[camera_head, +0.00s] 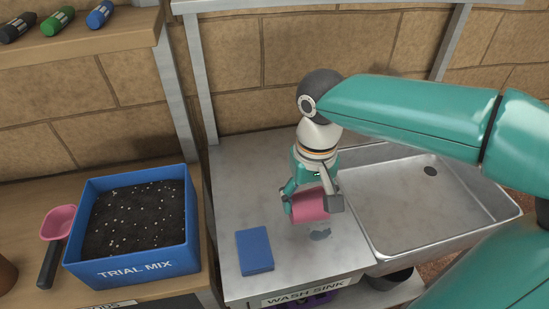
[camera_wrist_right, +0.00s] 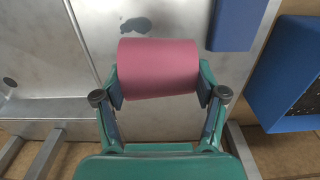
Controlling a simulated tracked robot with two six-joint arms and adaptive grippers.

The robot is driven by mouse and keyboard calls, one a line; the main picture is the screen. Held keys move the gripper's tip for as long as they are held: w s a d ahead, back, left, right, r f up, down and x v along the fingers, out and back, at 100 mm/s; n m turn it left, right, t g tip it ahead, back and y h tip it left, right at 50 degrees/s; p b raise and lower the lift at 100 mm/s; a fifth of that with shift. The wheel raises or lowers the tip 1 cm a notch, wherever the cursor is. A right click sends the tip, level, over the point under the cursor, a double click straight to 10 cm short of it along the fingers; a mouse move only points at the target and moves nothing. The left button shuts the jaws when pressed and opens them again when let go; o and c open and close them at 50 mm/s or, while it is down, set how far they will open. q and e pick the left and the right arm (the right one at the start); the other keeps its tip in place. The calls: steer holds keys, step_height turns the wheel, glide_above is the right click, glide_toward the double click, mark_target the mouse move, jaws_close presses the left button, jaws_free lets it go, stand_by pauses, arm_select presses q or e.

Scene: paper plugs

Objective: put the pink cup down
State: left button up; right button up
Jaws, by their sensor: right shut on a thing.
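The pink cup (camera_head: 308,206) is held on its side in my right gripper (camera_head: 312,199), over the metal counter left of the sink basin. In the right wrist view the cup (camera_wrist_right: 158,68) lies across the picture between the two fingers of the right gripper (camera_wrist_right: 160,92), which are shut on its sides. I cannot tell whether the cup touches the counter. A dark wet patch (camera_head: 320,235) shows on the counter just in front of the cup. My left gripper is not in view.
A blue block (camera_head: 254,251) lies on the counter (camera_head: 240,190) left of the cup. The sink basin (camera_head: 400,215) is at the right. A blue box of soil (camera_head: 130,265) and a pink scoop (camera_head: 57,222) stand on the wooden bench at left. The back of the counter is clear.

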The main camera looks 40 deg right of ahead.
steer(key=w+d+p, duration=0.2)
steer(key=w+d, duration=0.3)
steer(key=w, duration=0.3)
steer(key=w+d+p, duration=0.3)
steer(key=w+d, duration=0.1)
steer(key=w, duration=0.5)
steer(key=shift+s+f, duration=0.2)
steer(key=shift+f, duration=3)
steer(key=shift+w+d+f, duration=0.1)
steer(key=shift+w+f, duration=0.05)
steer(key=shift+f, duration=0.15)
steer(key=shift+f, duration=0.15)
steer(key=o, duration=1.2)
steer(key=shift+o, duration=0.2)
